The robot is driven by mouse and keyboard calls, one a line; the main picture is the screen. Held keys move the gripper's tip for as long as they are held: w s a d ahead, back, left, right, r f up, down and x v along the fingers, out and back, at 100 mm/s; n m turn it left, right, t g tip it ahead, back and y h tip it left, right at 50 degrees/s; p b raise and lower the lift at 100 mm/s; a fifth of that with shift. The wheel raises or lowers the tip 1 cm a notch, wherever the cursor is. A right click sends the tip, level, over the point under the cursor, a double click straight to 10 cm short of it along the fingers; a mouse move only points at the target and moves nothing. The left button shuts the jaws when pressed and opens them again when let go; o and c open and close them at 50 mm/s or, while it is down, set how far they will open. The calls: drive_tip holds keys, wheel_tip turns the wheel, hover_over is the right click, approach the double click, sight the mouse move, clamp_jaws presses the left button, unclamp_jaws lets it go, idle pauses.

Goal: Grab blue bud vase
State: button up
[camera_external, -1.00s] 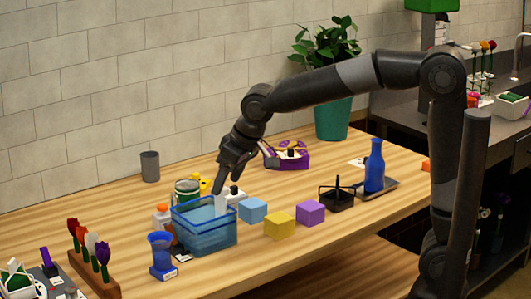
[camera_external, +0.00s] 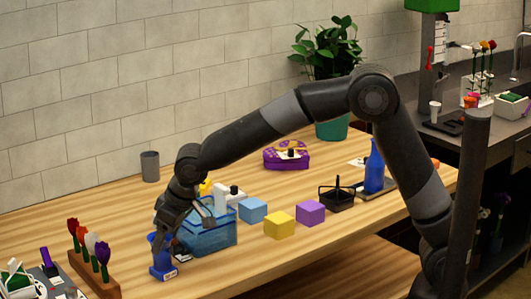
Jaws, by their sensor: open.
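A small blue vase (camera_external: 163,264) with a flared top and a pale label stands upright on the wooden table at front left. My gripper (camera_external: 170,234) points down at its upper part, with its jaws open. The fingers hide part of the vase's rim; I cannot tell whether they touch it. A tall blue bottle-shaped vase (camera_external: 375,168) stands on a dark tray at the right of the table.
A clear blue bin (camera_external: 215,240) stands close to the right of the small vase. A wooden rack (camera_external: 97,277) of tulips is to its left. Blue (camera_external: 253,210), yellow (camera_external: 279,225) and purple (camera_external: 311,212) cubes sit right of the bin. The table's front edge is near.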

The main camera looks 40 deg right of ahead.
sight(162, 257)
drive_tip(key=x, duration=0.4)
drive_tip(key=shift+w+a+f, duration=0.25)
drive_tip(key=shift+w, duration=0.1)
drive_tip(key=shift+c, duration=0.4)
drive_tip(key=c, duration=1.2)
